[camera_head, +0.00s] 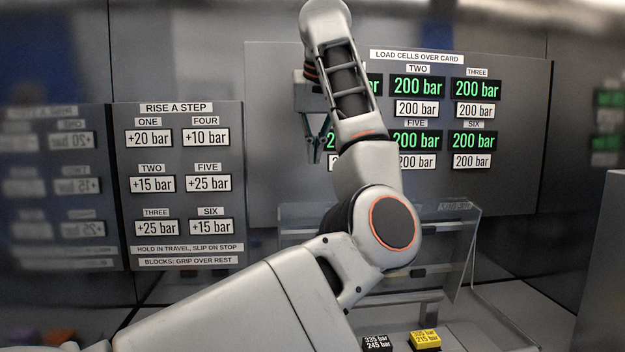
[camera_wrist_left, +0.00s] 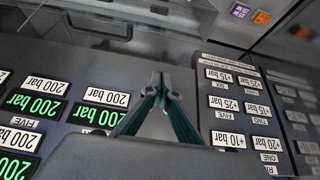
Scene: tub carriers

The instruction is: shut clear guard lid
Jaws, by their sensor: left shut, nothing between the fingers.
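The clear guard lid (camera_head: 462,228) stands raised behind the blocks in the head view, in front of the load cell board. It is a see-through panel with pale edges, and my left arm hides its middle. My left gripper (camera_head: 318,158) is up in front of the board, above the lid's left part and apart from it. Its green fingers are shut with nothing between them. In the left wrist view the fingertips (camera_wrist_left: 160,82) meet in front of the dark panels. My right gripper is not in view.
A black block (camera_head: 377,343) and a yellow block (camera_head: 425,340) sit low in front of the lid. The load cell board (camera_head: 510,150) stands behind, and the "Rise a step" board (camera_head: 190,200) is at left. A grey surface (camera_head: 602,260) stands at far right.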

